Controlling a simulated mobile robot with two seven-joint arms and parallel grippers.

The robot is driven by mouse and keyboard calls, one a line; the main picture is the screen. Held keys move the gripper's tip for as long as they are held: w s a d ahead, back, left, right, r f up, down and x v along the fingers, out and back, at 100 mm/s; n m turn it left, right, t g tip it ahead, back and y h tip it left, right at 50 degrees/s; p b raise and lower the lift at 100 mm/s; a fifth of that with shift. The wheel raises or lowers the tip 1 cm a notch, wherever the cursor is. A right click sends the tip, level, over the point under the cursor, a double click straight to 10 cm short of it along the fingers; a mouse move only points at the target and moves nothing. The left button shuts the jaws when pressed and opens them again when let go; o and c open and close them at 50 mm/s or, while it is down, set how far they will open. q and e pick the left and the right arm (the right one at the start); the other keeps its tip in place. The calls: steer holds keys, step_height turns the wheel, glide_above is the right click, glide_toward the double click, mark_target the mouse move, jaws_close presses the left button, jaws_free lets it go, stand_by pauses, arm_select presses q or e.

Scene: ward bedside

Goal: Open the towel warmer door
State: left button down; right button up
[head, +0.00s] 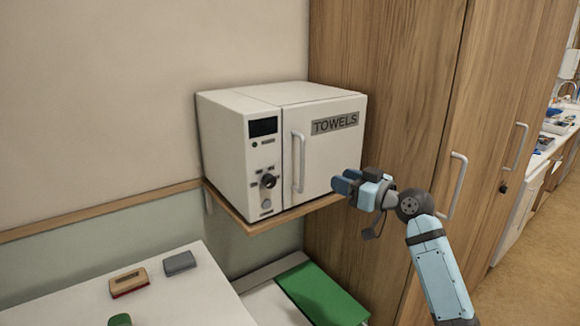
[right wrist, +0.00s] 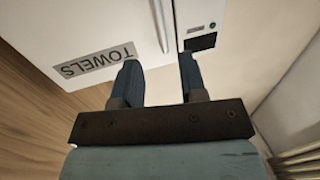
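The towel warmer (head: 230,150) is a white box on a wooden wall shelf in the head view. Its door (head: 330,155) looks shut and carries a grey TOWELS label. A vertical bar handle (head: 298,162) sits at the door's left edge, beside the control panel. My right gripper (head: 345,182) is in front of the door's lower right part, to the right of the handle. In the right wrist view its two fingers (right wrist: 158,75) are apart with nothing between them. The handle (right wrist: 160,25) shows beyond the fingertips, not gripped. My left gripper is not in view.
The shelf (head: 270,222) has a front edge just below the warmer. A tall wooden cabinet (head: 395,90) with bar handles stands at the right. A white table (head: 180,295) with small blocks is at lower left, and a green-topped item (head: 322,290) lies below the shelf.

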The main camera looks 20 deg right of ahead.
steer(key=p, duration=0.3)
glide_above(302, 188)
steer(key=shift+w+r+p, duration=0.15)
steer(key=shift+w+p, duration=0.15)
steer(key=shift+w, duration=0.1)
steer(key=shift+c, duration=0.5)
jaws_close()
